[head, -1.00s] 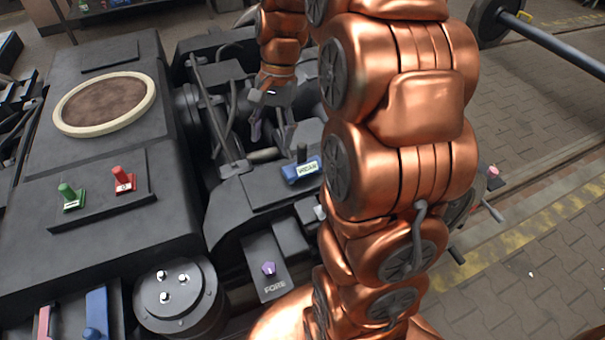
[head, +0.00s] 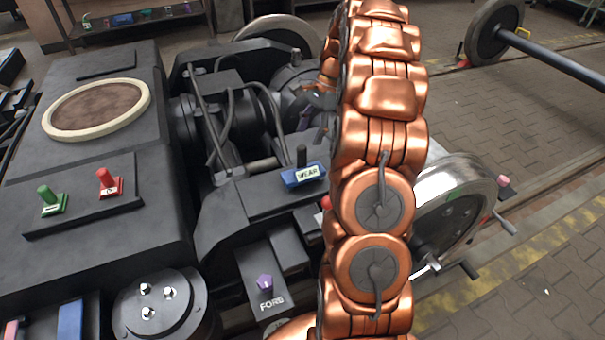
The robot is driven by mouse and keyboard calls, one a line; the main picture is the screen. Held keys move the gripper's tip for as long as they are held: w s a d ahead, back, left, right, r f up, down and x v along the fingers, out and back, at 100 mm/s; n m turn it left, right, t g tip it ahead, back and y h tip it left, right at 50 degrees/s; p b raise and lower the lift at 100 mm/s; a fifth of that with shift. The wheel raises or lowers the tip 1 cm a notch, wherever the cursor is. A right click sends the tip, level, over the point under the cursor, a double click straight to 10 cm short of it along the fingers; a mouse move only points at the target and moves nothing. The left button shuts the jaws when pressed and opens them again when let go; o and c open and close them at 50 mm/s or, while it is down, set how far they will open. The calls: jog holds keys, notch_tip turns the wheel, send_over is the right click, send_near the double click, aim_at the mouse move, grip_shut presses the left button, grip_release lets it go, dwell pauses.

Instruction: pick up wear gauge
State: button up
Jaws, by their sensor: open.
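The wear gauge (head: 304,176) is a blue block with a white label reading WEAR and a dark upright handle. It sits on a flat dark ledge of the bogie, left of my arm. My gripper (head: 314,122) shows only partly, beyond the gauge and just left of my copper arm, which hides some of it. It is open, apart from the gauge, and I see nothing held in it.
Green (head: 50,201) and red (head: 109,183) handled pieces stand on the dark housing at left. A purple knob (head: 265,285) sits on the FORE plate. Cables and pipes (head: 215,115) rise behind the ledge. A steel wheel (head: 455,205) stands right of my arm.

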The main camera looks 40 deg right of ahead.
aim_at(304, 146)
jog(key=shift+s+a+b+x, duration=0.1)
jog(key=shift+a+b+x, duration=0.15)
jog(key=shift+x, duration=1.55)
jog(key=shift+s+a+b+x, duration=0.1)
jog(key=shift+b+x, duration=0.15)
jog(key=shift+x, duration=1.55)
jog(key=shift+r, duration=0.15)
grip_shut()
